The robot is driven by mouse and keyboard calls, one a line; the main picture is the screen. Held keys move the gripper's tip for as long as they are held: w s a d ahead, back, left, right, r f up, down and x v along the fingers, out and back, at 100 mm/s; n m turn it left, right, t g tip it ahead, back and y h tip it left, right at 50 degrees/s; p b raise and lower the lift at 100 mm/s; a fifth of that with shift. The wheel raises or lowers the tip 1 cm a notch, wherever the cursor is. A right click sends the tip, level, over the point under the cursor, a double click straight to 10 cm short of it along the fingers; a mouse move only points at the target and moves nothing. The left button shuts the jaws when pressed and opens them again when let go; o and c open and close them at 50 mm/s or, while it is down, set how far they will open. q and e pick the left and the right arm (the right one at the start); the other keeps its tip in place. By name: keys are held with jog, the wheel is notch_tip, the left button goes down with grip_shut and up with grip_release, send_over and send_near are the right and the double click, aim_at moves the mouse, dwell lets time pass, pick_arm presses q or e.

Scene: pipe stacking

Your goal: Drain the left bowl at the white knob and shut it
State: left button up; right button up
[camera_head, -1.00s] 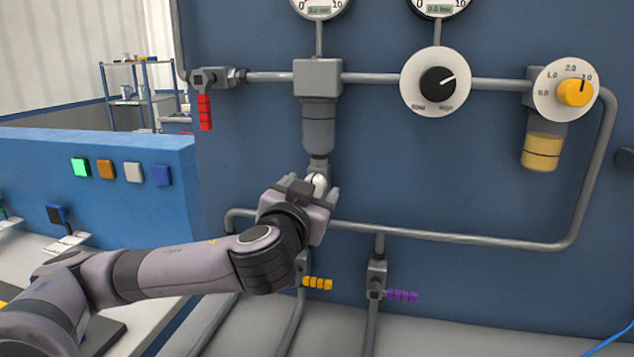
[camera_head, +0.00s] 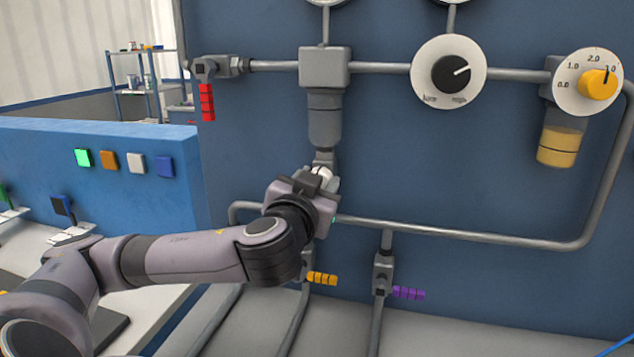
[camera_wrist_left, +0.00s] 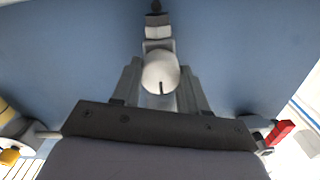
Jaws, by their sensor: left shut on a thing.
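The left bowl (camera_head: 324,120) is a grey cup under a square grey block on the blue panel. The white knob (camera_head: 322,175) sits at its lower end, partly hidden by my gripper. My left gripper (camera_head: 319,183) is shut on the knob. In the left wrist view the knob (camera_wrist_left: 160,73) is round and white with a dark slot mark, and it sits between the two fingers of my gripper (camera_wrist_left: 160,88). No liquid can be made out in the left bowl. My right gripper is not in view.
A second bowl (camera_head: 559,146) with yellow liquid hangs at the right under a yellow dial (camera_head: 597,84). A black dial (camera_head: 450,74) is in the middle. Red (camera_head: 207,102), orange (camera_head: 322,279) and purple (camera_head: 408,293) valve handles are nearby. A grey pipe runs right from behind my gripper.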

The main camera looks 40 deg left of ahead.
pick_arm(q)
jog(key=shift+r+m, duration=0.2)
jog(key=shift+m, duration=0.1)
jog(key=shift+w+m+p, duration=0.1)
jog(key=shift+m+p, duration=3.2)
jog(key=shift+m, duration=5.3)
jog(key=o, duration=1.1)
jog(key=shift+c, duration=0.2)
jog(key=shift+w+d+f, duration=0.1)
jog(key=shift+f, duration=0.15)
jog(key=shift+f, duration=0.1)
